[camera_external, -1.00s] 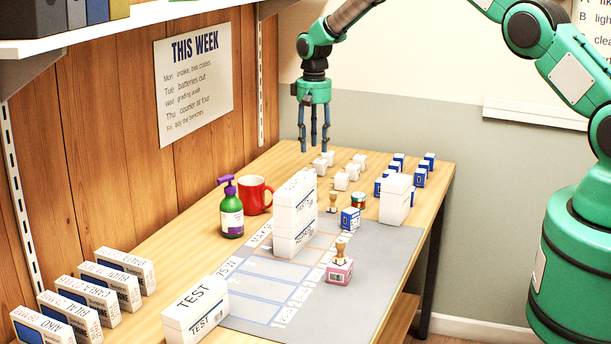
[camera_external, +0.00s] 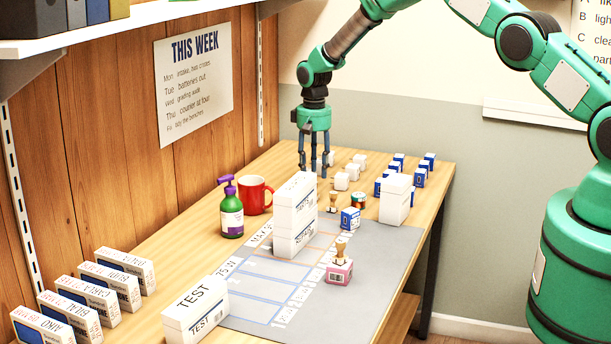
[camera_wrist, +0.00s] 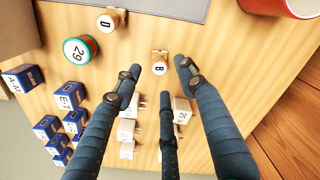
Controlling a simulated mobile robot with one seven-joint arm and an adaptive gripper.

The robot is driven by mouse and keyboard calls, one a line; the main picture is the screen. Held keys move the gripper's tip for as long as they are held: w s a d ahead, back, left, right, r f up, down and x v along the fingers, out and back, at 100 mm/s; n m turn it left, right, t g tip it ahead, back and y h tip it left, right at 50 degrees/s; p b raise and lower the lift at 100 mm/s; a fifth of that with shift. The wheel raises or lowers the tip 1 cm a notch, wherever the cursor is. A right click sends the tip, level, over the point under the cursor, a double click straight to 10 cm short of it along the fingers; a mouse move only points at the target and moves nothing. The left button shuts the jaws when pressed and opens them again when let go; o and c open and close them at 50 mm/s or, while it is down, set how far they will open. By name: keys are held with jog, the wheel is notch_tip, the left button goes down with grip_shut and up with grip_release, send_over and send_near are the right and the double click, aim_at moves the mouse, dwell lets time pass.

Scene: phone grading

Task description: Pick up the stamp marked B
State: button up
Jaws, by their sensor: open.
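The stamp marked B (camera_wrist: 160,66) shows in the wrist view as a small wooden stamp with a round white top. It stands on the wooden table, and I cannot make it out in the external view. My gripper (camera_external: 314,167) points down over the table behind the tall white boxes. In the wrist view my gripper (camera_wrist: 158,72) is open, its three fingers spread. The stamp appears between the two upper fingertips, with nothing held.
White cubes (camera_wrist: 127,130) and blue boxes (camera_wrist: 73,95) are close to the fingers. A red mug (camera_external: 255,195) and tall white boxes (camera_external: 296,215) stand in front.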

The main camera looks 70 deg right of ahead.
jog(key=shift+f, duration=0.3)
jog(key=shift+f, duration=2.6)
grip_shut()
